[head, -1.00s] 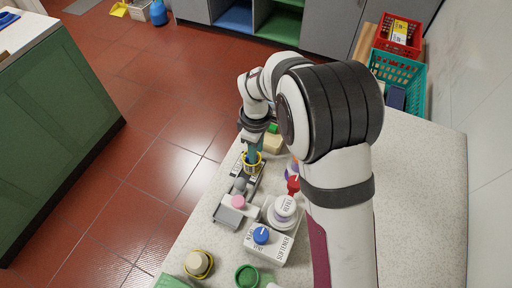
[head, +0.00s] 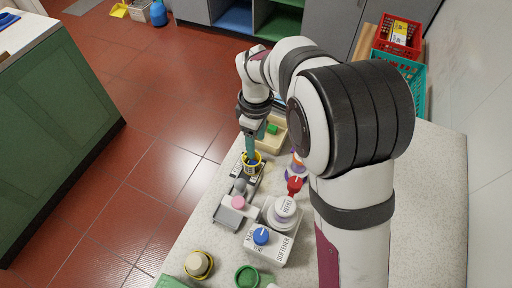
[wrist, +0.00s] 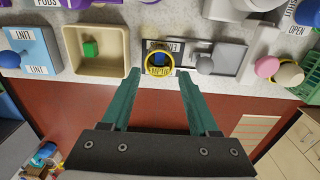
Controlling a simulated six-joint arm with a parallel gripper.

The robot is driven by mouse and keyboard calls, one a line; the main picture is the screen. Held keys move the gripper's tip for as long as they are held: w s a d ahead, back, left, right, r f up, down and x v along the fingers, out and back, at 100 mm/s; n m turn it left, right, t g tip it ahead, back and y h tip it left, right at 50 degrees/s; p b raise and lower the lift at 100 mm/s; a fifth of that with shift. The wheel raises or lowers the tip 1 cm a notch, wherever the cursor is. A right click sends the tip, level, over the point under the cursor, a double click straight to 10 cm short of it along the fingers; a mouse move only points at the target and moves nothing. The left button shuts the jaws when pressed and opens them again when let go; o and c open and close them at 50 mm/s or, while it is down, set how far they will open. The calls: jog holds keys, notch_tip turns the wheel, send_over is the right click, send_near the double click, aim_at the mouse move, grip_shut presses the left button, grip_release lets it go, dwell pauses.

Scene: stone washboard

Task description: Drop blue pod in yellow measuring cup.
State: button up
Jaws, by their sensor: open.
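The yellow measuring cup (wrist: 147,67) stands on a dark, labelled plate near the counter edge in the wrist view. The blue pod (wrist: 160,61) shows inside its yellow rim. In the head view the cup (head: 257,155) is just below my gripper (head: 250,150), and its inside is partly hidden by the fingers. My gripper (wrist: 157,78) is open, its two teal fingers apart with nothing between them. The fingertips are above the cup and apart from it, on its counter-edge side in the wrist view.
A beige tray (wrist: 70,68) with a green block (wrist: 90,49) lies beside the cup. A grey scale-like device (wrist: 227,60) stands on the other side. A white softener box (head: 272,245) with a blue knob is nearer. Red floor lies past the counter edge.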

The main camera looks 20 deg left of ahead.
notch_tip(320, 180, up, 2)
jog(key=shift+r, duration=0.1)
jog(key=s+d+r+m, duration=0.4)
jog(key=d+m, duration=0.2)
jog(key=d, duration=0.2)
jog(key=s+d+r+m, duration=0.35)
jog(key=d+m, duration=0.25)
jog(key=d, duration=0.3)
jog(key=s+d+m+y, duration=0.1)
jog(key=s+d+m, duration=0.5)
jog(key=s+m, duration=0.5)
jog(key=shift+s+d+m+y, duration=0.2)
jog(key=shift+s+m+y, duration=0.15)
jog(key=shift+s, duration=0.55)
